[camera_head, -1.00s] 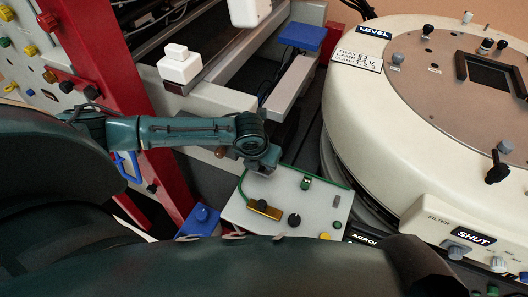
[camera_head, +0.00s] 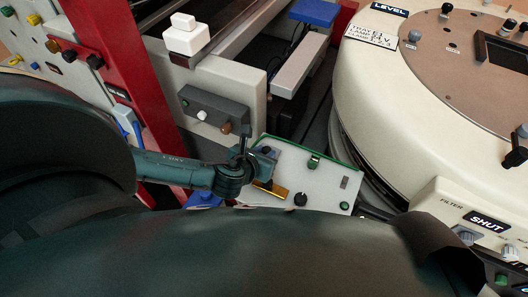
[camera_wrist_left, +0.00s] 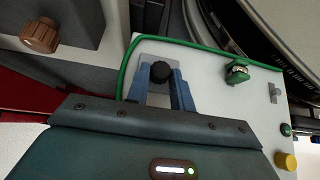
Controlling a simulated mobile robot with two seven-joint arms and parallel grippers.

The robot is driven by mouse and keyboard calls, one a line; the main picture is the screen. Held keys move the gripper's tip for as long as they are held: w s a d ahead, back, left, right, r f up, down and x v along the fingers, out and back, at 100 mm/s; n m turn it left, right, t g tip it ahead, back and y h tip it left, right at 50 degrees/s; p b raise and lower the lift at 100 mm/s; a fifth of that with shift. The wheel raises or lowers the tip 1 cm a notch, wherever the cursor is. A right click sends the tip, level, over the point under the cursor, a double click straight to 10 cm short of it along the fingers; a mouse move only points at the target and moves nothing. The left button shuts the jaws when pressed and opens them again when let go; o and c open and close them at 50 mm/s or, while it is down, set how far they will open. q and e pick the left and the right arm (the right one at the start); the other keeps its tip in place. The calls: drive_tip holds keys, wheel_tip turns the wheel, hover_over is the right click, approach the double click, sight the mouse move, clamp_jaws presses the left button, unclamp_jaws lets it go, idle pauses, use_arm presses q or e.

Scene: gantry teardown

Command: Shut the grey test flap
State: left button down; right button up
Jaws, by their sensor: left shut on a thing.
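My left gripper (camera_head: 266,160) is at the upper left corner of a pale panel (camera_head: 325,185) with a green edge. In the left wrist view its blue fingers (camera_wrist_left: 160,88) are shut on a black knob (camera_wrist_left: 160,72). The knob stands on a small grey plate (camera_wrist_left: 150,48), which seems to be the grey test flap. The fingers and wrist hide much of this plate, and I cannot tell its angle. My right gripper is not in view.
A dark grey box (camera_head: 215,108) with white and brown knobs is behind my left wrist. A large cream round machine (camera_head: 375,110) stands at the right.

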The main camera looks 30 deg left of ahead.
use_arm(q)
drive_tip(key=c, duration=1.2)
unclamp_jaws()
drive_tip(key=v, duration=1.3)
drive_tip(key=shift+s, duration=0.15)
